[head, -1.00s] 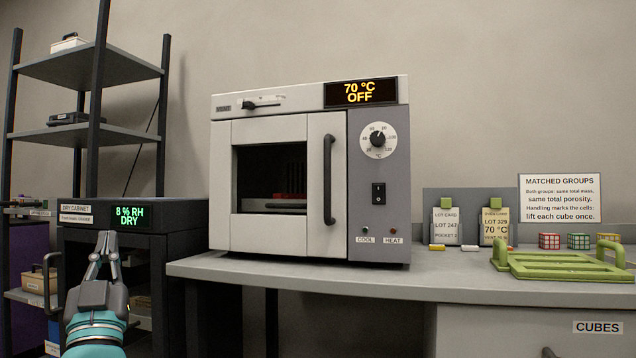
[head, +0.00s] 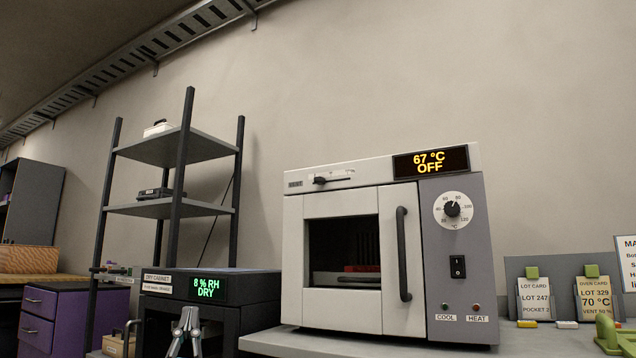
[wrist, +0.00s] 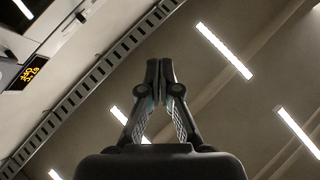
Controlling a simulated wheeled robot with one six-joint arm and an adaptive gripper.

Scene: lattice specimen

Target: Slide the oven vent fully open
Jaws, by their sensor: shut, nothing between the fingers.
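The oven (head: 345,255) stands on the bench, with a display (head: 431,162) reading 67 °C OFF. Its vent slider is a dark knob (head: 320,180) in a slot on the top left strip of the front, near the slot's left end. The oven door has a dark window and a dark vertical handle (head: 403,254). My gripper (head: 187,318) is low in the head view, in front of the dry cabinet, left of and below the vent and touching nothing. In the wrist view my gripper (wrist: 166,72) points up at the ceiling with its fingertips together and empty.
The dry cabinet (head: 172,320) reads 8 % RH DRY, left of the oven. A dark shelf rack (head: 176,150) stands behind it. Lot cards (head: 534,297) and a green frame (head: 608,335) are on the bench to the right. The space before the oven front is clear.

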